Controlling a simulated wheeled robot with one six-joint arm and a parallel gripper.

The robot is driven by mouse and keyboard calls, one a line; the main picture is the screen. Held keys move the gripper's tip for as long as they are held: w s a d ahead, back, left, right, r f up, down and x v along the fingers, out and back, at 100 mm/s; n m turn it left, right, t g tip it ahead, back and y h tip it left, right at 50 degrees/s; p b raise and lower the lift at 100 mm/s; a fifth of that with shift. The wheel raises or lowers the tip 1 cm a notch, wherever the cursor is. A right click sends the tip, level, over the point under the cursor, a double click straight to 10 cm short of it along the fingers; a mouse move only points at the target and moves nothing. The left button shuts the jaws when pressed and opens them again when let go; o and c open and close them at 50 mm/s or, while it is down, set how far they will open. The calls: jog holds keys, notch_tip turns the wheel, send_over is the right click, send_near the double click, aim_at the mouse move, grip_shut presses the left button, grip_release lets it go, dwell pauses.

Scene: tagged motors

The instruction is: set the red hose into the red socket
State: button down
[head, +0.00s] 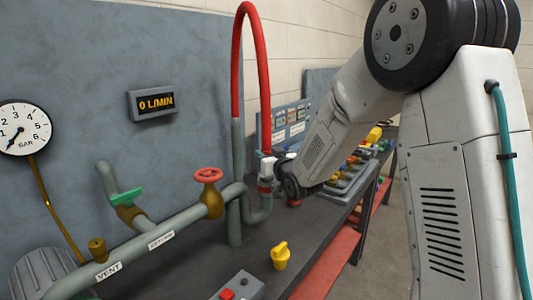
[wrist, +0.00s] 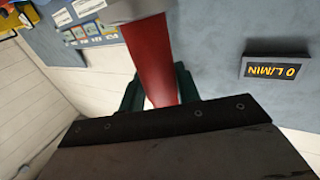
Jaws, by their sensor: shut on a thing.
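The red hose (head: 251,14) rises from a grey standpipe (head: 238,170), arcs over and comes down to a pale end fitting (head: 267,164). My gripper (wrist: 157,85) is shut on the hose close to that fitting; its dark green fingers lie on either side of the hose (wrist: 152,60) in the wrist view. The fitting shows at the wrist view's top edge (wrist: 138,9). Below it in the head view, a red-banded upturned pipe end (head: 265,184) looks like the red socket. The fitting is right above or touching it; I cannot tell whether it is seated.
A red handwheel valve (head: 208,175) and grey pipework stand left of the socket. A yellow knob (head: 280,254) and a grey box with a red button (head: 238,286) are on the bench front. A tray of coloured parts (head: 350,180) lies behind my arm. A flow display (head: 153,103) reads 0 L/MIN.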

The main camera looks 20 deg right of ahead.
jog(key=shift+f, duration=0.45)
jog(key=c, duration=0.9)
grip_release()
jog(key=shift+s, duration=0.1)
jog(key=s+d+g+h, duration=0.1)
jog(key=s+g, duration=0.4)
jog(key=s, duration=1.1)
jog(key=s+d+r+m+g+h, duration=0.1)
jog(key=s+g, duration=0.5)
jog(key=s, duration=1)
jog(key=s+d+g, duration=0.1)
jog(key=s+g, duration=0.4)
jog(key=s, duration=1.1)
jog(key=shift+s+r+m+g+h, duration=0.3)
jog(key=shift+s+r+m+h, duration=0.05)
jog(key=shift+m+h, duration=0.05)
